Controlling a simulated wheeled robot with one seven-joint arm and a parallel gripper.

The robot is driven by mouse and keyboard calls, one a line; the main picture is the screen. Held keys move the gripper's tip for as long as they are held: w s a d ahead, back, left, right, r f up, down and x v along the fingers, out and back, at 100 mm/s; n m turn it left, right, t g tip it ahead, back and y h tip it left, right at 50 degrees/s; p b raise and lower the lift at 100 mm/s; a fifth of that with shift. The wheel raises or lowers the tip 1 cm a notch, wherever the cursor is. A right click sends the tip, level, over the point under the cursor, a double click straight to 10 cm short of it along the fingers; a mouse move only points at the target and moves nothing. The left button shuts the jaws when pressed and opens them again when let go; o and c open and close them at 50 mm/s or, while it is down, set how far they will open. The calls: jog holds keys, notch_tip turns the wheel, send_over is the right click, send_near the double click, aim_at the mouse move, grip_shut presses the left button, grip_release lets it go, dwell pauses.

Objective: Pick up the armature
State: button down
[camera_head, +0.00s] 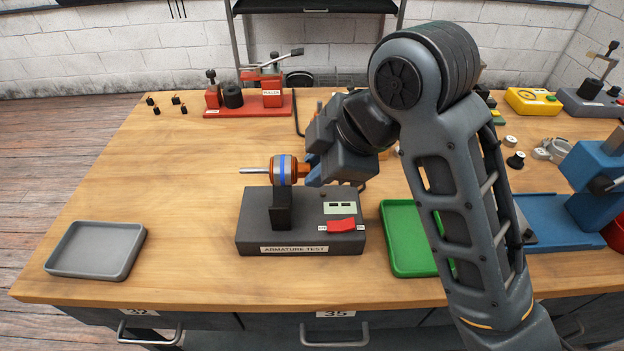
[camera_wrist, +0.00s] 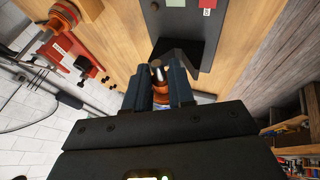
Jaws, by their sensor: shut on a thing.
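The armature (camera_head: 279,170) has copper-coloured ends, a blue band and a thin steel shaft pointing left. It lies level at the dark upright cradle (camera_head: 281,215) of the grey armature test box (camera_head: 300,243). My gripper (camera_head: 312,169) comes from the right and is shut on the armature's right end. I cannot tell whether the armature touches the cradle. In the wrist view, a copper-coloured part of the armature (camera_wrist: 159,90) shows between my two blue fingers, in front of the dark cradle (camera_wrist: 178,52); the rest of it is hidden.
A grey tray (camera_head: 97,250) stands at the front left and a green tray (camera_head: 402,262) right of the test box. A red puller fixture (camera_head: 262,99) and several small black parts (camera_head: 165,104) are at the back. The left middle of the wooden bench (camera_head: 160,180) is clear.

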jog(key=s+d+r+p, duration=0.2)
jog(key=d+r, duration=0.4)
jog(key=d, duration=0.4)
jog(key=shift+s+d+p, duration=0.2)
jog(key=shift+d+p, duration=0.05)
jog(key=shift+p, duration=0.5)
